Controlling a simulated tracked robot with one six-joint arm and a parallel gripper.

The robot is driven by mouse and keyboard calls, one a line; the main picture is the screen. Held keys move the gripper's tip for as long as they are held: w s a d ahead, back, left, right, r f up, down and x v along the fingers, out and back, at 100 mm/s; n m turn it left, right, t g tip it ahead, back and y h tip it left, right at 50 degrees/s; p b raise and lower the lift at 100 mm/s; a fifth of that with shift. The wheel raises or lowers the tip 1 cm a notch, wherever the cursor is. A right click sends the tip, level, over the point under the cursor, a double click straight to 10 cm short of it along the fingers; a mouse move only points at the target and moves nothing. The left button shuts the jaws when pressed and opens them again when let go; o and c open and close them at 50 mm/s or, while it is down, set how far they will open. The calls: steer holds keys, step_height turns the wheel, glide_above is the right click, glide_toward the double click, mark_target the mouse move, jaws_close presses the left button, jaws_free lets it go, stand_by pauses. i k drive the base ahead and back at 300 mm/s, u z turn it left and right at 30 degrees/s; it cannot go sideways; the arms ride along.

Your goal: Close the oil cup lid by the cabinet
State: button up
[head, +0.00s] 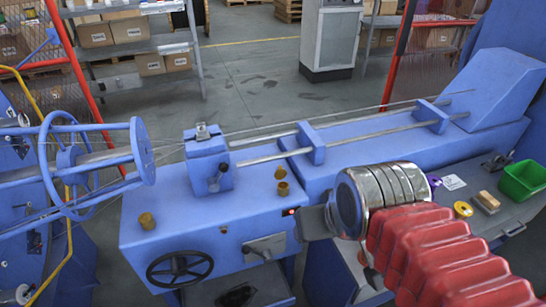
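Two brass oil cups show on the blue machine housing. The right oil cup (283,189) has a round brass piece (280,173) just behind it, which looks like its lid standing open; it is too small to be sure. The left oil cup (147,221) sits near the housing's left front corner and looks capped. My gripper (309,222) is a dark grey block at the end of my arm, to the right of and nearer than the right cup, apart from it in the picture. Its fingers are not clear. A grey cabinet (331,42) stands on the floor behind the machine.
A black handwheel (180,268) and a lever plate (265,246) are on the housing's front. Rods and wires run behind. A green bin (523,181) lies right. The housing top around the cups is mostly clear.

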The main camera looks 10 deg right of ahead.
mark_target(281, 174)
steer(key=z, duration=0.05)
steer(key=k, duration=1.75)
steer(key=u, duration=0.2)
steer(key=i, duration=0.95)
steer(key=u, duration=0.85)
steer(key=i, duration=0.55)
steer(key=u, duration=0.3)
